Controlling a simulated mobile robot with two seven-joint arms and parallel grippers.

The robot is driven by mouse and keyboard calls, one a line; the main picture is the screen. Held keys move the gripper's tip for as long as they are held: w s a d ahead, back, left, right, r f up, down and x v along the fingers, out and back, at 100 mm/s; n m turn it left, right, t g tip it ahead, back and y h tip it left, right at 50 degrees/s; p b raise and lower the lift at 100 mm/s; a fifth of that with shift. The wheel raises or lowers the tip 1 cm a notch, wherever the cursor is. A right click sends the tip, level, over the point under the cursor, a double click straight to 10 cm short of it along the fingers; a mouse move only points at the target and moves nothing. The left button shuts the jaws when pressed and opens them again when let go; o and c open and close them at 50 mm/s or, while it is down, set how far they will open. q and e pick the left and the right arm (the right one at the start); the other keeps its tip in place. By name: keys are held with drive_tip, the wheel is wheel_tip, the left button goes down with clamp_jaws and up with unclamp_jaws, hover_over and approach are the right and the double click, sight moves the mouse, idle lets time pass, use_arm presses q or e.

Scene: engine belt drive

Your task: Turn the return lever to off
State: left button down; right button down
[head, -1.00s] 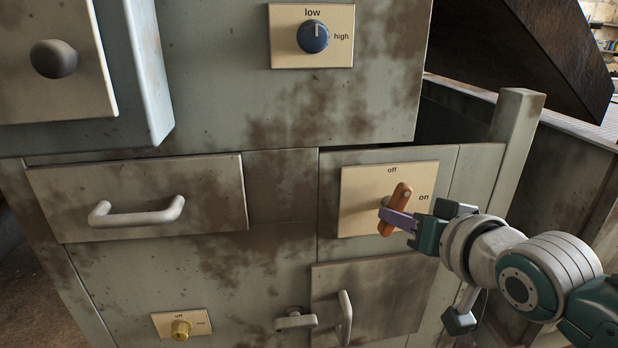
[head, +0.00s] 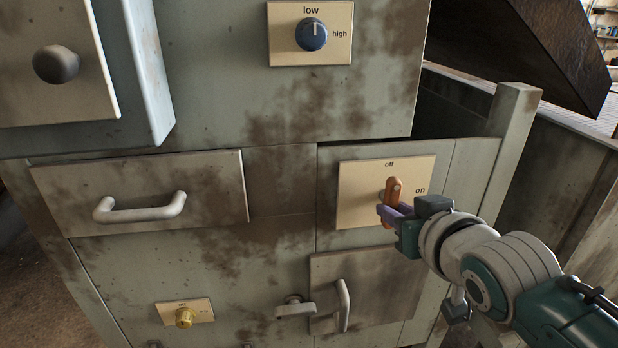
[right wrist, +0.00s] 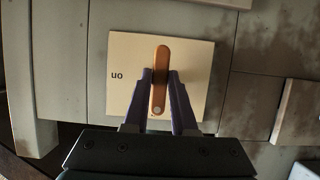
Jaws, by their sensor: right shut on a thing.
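The return lever (head: 393,188) is an orange bar with a grey dot at its upper end, on a cream plate (head: 355,205) marked "off" at the top and "on" at the right. It stands nearly upright, its dotted end just below "off". My right gripper (head: 390,211) comes in from the right, its purple fingers shut on the lever. In the right wrist view the lever (right wrist: 161,62) lies between the two fingers (right wrist: 161,85), with the plate upside down. My left gripper is not in view.
A blue knob (head: 311,34) marked "low" and "high" sits above. A drawer with a pale handle (head: 140,208) is at left. Below are a yellow knob (head: 184,317), a small latch (head: 295,308) and a door handle (head: 343,305). A post (head: 508,130) stands right of the panel.

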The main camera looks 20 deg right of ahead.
drive_tip(key=c, duration=0.7)
unclamp_jaws()
drive_tip(key=p+v, duration=0.1)
drive_tip(key=v, duration=0.9)
